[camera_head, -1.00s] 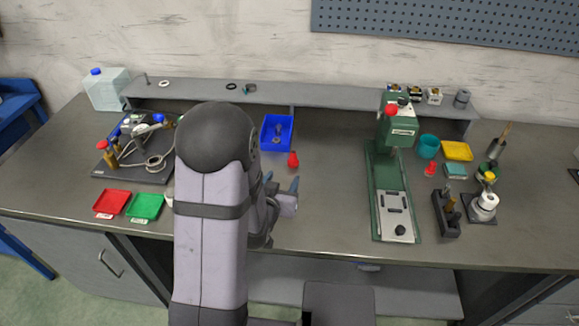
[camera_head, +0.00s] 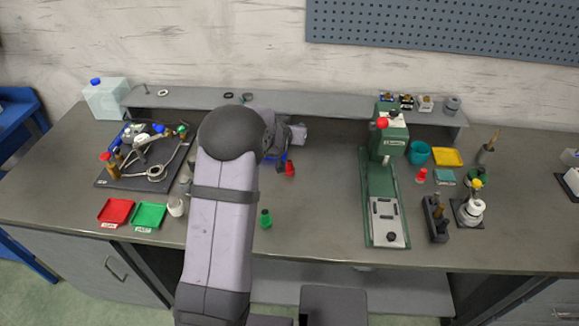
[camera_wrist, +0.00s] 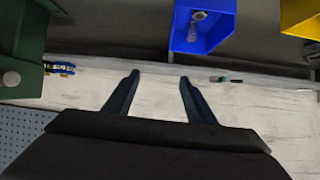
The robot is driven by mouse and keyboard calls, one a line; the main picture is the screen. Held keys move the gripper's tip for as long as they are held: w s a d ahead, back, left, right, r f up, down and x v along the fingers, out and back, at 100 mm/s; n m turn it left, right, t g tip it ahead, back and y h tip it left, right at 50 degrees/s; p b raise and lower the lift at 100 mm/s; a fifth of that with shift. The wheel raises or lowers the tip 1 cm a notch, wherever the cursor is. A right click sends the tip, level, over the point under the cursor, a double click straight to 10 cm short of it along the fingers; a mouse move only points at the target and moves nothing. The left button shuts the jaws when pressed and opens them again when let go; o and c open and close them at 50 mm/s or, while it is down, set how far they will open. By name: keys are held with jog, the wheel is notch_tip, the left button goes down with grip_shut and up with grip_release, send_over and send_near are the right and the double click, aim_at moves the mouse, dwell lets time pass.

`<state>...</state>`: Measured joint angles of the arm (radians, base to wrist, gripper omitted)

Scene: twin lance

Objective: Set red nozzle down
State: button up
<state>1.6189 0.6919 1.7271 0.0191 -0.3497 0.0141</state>
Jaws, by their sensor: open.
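A small red nozzle (camera_head: 290,170) stands on the bench just below and beside my arm's end in the head view. A green nozzle (camera_head: 265,218) stands nearer the bench's front edge. Another small red piece (camera_head: 421,175) stands right of the green press. My gripper (camera_head: 298,133) is raised over the back of the bench, above and apart from the red nozzle; its fingertips are hard to make out there. In the wrist view my gripper (camera_wrist: 158,82) is open, with nothing between its two fingers. The red nozzle does not show in the wrist view.
A blue bin (camera_wrist: 222,38) shows in the wrist view with a pale piece in it; my arm mostly hides it in the head view. The green press (camera_head: 378,185) stands to the right. Red (camera_head: 116,211) and green (camera_head: 149,216) trays lie left. Bench between green nozzle and press is clear.

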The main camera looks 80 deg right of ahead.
jog(key=y, duration=0.8)
send_near(289, 168)
notch_tip(289, 168, down, 2)
jog(key=shift+d+p+x, duration=0.15)
jog(key=shift+p+x, duration=0.8)
jog(key=shift+x, duration=1)
jog(key=shift+d+p+x, duration=0.2)
jog(key=shift+p+x, duration=0.7)
jog(key=shift+x, duration=1.05)
jog(key=shift+r, duration=0.1)
jog(key=c, duration=1.2)
